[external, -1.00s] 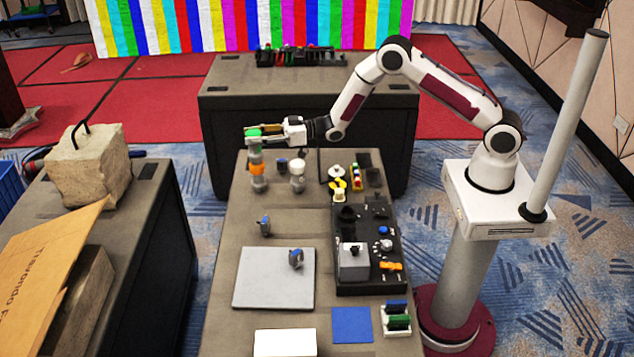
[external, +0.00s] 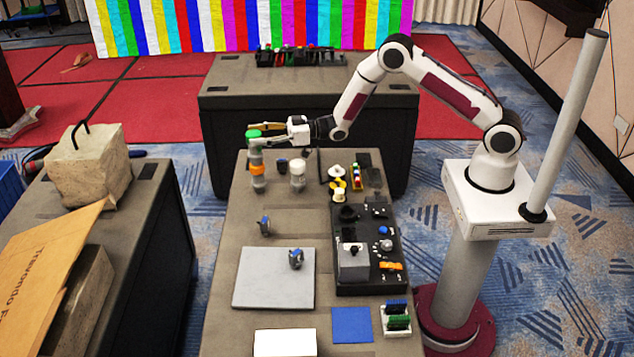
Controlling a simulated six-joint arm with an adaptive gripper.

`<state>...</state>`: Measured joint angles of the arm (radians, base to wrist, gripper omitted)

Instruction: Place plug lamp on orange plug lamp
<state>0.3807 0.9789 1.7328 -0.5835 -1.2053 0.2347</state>
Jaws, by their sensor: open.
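An orange plug lamp (external: 257,169) stands upright at the far left of the long table. A green-topped plug lamp (external: 254,137) sits on top of it, and the two form a stack. A white plug lamp (external: 297,175) stands just to the right of the stack. My gripper (external: 262,133) is open at the height of the green top, with its fingers pointing left on either side of it. Whether a finger touches the green lamp is too small to tell.
A black control panel (external: 368,270) with a grey box lies along the table's right side. A grey plate (external: 262,290) and small blue clips lie nearer. Small coloured parts (external: 340,182) stand right of the lamps. The table between lamps and plate is mostly clear.

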